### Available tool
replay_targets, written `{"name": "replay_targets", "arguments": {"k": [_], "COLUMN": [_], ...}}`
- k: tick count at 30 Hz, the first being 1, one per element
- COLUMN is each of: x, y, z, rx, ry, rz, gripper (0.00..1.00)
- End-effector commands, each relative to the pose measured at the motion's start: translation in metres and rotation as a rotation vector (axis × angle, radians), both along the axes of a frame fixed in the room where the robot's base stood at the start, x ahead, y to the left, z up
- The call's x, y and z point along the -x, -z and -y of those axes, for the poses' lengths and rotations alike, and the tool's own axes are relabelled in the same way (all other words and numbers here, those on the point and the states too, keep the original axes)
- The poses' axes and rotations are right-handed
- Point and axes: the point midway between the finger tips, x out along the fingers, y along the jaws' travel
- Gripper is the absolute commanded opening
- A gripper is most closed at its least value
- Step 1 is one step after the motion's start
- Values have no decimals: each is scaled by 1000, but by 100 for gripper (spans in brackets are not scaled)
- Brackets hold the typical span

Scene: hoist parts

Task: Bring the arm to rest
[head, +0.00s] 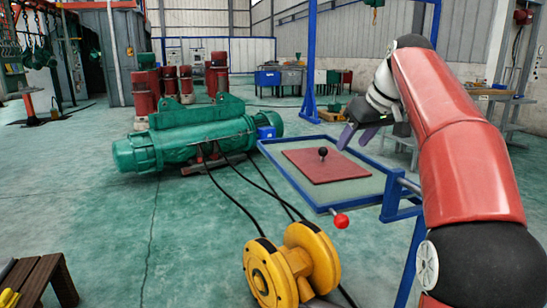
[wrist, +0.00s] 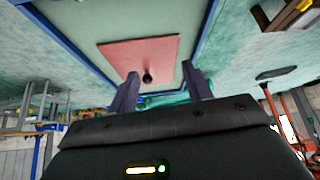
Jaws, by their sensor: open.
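My gripper (head: 358,136) is open, with its two purple-grey fingers spread and nothing seen between them. It hangs in the air above the right far side of a blue-framed table (head: 290,180). In the wrist view my gripper (wrist: 160,90) shows both fingers apart, with the table beyond them. My red arm reaches up from the lower right and bends over toward the table.
A red mat (head: 312,175) with a black ball-topped knob (head: 323,152) lies on the table. A red ball handle (head: 341,221) sticks out at the front. A yellow wheel (head: 290,265) and a green hoist (head: 185,138) stand nearby. Open floor lies left.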

Motion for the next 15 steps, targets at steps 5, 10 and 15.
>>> {"name": "replay_targets", "arguments": {"k": [5, 10, 15], "x": [10, 24, 45], "y": [2, 5, 13], "z": [-4, -8, -12], "rx": [-1, -3, -3], "ry": [22, 52, 95], "rz": [-8, -16, -28], "gripper": [50, 50, 50]}}
